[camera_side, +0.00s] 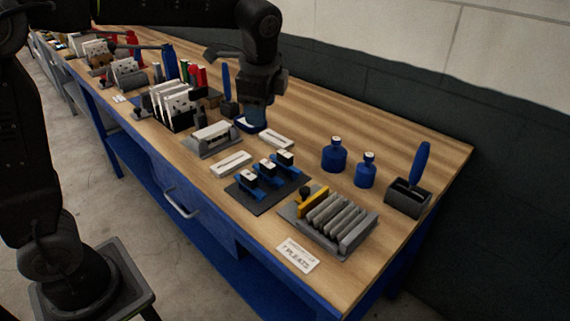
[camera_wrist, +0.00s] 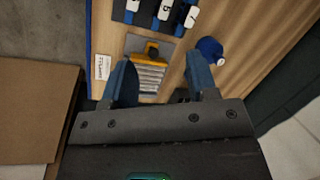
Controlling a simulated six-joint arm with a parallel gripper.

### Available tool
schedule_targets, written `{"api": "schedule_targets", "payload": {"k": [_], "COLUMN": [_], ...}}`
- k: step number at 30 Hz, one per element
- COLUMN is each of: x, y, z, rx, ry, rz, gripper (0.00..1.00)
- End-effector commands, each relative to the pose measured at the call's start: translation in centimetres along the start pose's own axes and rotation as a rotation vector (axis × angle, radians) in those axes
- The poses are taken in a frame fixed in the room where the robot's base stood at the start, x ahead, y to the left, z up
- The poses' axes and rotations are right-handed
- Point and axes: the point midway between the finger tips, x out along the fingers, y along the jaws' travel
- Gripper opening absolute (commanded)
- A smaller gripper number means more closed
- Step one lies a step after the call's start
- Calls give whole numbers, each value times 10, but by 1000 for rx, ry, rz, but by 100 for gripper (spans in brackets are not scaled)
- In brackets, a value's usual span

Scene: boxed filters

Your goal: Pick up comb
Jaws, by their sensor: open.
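Several grey upright pleats stand in a grey holder (camera_side: 286,213) with a yellow bar (camera_side: 311,201) at one end; they also show in the wrist view (camera_wrist: 150,78). Three blue pieces with white numbered labels (camera_side: 267,169) lie on a dark mat (camera_side: 240,193); they look like combs, and their labels also show in the wrist view (camera_wrist: 165,10). I cannot tell which one the task means. My gripper (camera_side: 250,122) is open and empty above the bench, behind the mat. In the wrist view its blue fingers (camera_wrist: 160,60) stand apart, with the pleat holder between and beyond them.
A "7 PLEATS" card (camera_side: 297,256) lies by the front edge. Two blue bottles (camera_side: 335,155) and a dark box with a blue-handled tool (camera_side: 407,198) stand to the right. Racks with white cards (camera_side: 174,103) crowd the left. Bare wood lies along the back.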

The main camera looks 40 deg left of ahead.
Motion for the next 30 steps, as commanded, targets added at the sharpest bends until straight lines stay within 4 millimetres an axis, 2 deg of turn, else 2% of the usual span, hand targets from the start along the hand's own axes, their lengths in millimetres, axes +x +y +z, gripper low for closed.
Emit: {"api": "schedule_targets", "payload": {"k": [3, 6, 12, 17, 27, 30], "x": [27, 48, 76, 89, 148, 160], "y": [-28, -44, -61, -63, -60, -60], "z": [-27, -46, -66, -68, -55, -52], "rx": [199, 345, 524, 563, 561, 561], "ry": [-77, -129, -190, -204, -202, -202], "rz": [32, 58, 97, 108, 109, 107], "gripper": [53, 53, 53, 53, 53, 53]}}
